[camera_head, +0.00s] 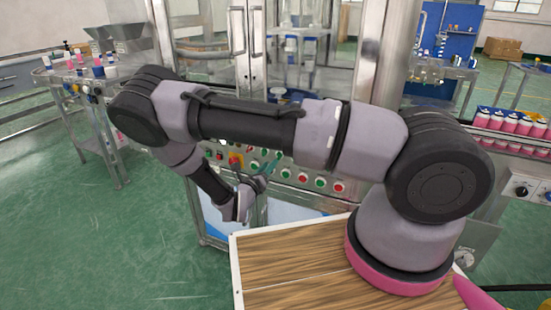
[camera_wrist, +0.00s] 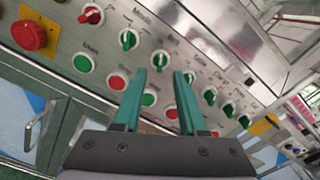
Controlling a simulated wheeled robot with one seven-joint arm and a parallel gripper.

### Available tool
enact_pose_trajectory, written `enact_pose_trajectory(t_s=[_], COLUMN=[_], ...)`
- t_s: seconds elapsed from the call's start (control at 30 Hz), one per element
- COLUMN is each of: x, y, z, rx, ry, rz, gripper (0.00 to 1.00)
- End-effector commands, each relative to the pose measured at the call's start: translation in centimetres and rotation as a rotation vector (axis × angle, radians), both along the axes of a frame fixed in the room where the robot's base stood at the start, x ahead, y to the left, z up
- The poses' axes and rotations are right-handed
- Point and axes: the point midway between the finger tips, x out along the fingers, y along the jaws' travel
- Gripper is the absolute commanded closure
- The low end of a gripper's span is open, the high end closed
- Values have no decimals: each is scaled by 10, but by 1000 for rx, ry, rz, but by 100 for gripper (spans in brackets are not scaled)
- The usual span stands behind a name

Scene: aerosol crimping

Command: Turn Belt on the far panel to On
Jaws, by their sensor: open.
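The grey control panel (camera_head: 318,174) stands behind my arm in the head view. In the wrist view the panel (camera_wrist: 105,55) fills the upper part, tilted, with green selector knobs and small, blurred labels. One green knob (camera_wrist: 160,59) lies just beyond my fingertips, roughly centred on the gap; the label above it may read Belt, but I cannot be sure. My gripper (camera_wrist: 161,74) has two teal fingers, open and apart with nothing between them. In the head view my gripper (camera_head: 264,177) is in front of the panel. I cannot tell whether the fingers touch the knob.
Other green knobs (camera_wrist: 129,40) and red buttons (camera_wrist: 117,82) lie close by. A red emergency button (camera_wrist: 29,35) on yellow is at the upper left. A side panel (camera_head: 528,188) with black knobs stands at the right, below pink bottles (camera_head: 510,124). Green floor (camera_head: 90,240) is clear at left.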

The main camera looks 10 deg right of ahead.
Motion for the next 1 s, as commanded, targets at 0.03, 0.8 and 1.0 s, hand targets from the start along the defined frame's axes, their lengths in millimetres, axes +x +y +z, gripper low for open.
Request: enact_pose_trajectory(t_s=[0.03, 0.8, 1.0], x=[9, 51, 51], y=[-8, -38, -38], z=[0, 0, 0], rx=[-1, 1, 1], ry=[-1, 0, 0], rz=[-4, -1, -1], gripper=[59, 82, 100])
